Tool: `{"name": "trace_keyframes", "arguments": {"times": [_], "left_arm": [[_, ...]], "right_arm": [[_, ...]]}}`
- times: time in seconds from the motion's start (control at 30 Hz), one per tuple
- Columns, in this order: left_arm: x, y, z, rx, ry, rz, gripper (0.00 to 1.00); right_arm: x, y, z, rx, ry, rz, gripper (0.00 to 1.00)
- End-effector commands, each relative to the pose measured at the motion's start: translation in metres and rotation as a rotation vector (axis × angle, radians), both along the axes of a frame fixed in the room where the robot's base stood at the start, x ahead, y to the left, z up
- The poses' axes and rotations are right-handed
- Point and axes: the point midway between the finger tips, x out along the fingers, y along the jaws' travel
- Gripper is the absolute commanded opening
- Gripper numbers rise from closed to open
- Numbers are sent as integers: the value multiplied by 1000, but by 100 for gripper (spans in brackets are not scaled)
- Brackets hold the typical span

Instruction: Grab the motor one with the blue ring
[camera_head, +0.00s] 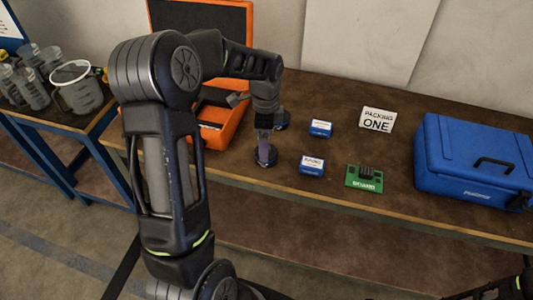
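My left arm reaches up and over the table, and its gripper (264,122) points down. A motor (266,156) with a dark blue round base stands right below the gripper's fingers. A second round motor-like part (282,121) stands just behind and to the right, partly hidden by the gripper. The fingers are too small and dark to tell whether they are open or touch the near motor. Whether either part has a full blue ring is unclear. Only dark parts of my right arm show at the bottom right; its gripper is not in view.
An open orange case (228,128) stands left, partly behind my arm. Two small blue-white boxes (320,128) (312,166), a green circuit board (364,178) and a "Packing One" sign (377,120) lie right. A blue toolbox (470,165) stands far right. A side table holds a clear jug (78,88).

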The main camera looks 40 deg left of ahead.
Motion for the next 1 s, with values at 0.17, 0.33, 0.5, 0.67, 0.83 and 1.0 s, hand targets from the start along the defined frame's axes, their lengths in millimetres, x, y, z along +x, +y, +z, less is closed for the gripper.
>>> {"name": "trace_keyframes", "arguments": {"times": [0.17,0.33,0.5,0.67,0.83,1.0], "left_arm": [[0,0,-2,1,-2,1,88],[0,0,-4,1,-1,0,88],[0,-1,-19,-1,4,1,88],[2,-2,-44,0,2,0,88],[3,-2,-55,1,-1,0,88],[3,-1,-55,1,-2,0,88]], "right_arm": [[0,0,0,0,0,0,36],[0,0,1,-1,0,0,36],[-1,0,8,-2,3,0,36],[-2,-1,14,-4,6,-1,36],[-2,-1,14,-4,7,-2,36],[-2,-1,14,-4,7,-2,36]]}}
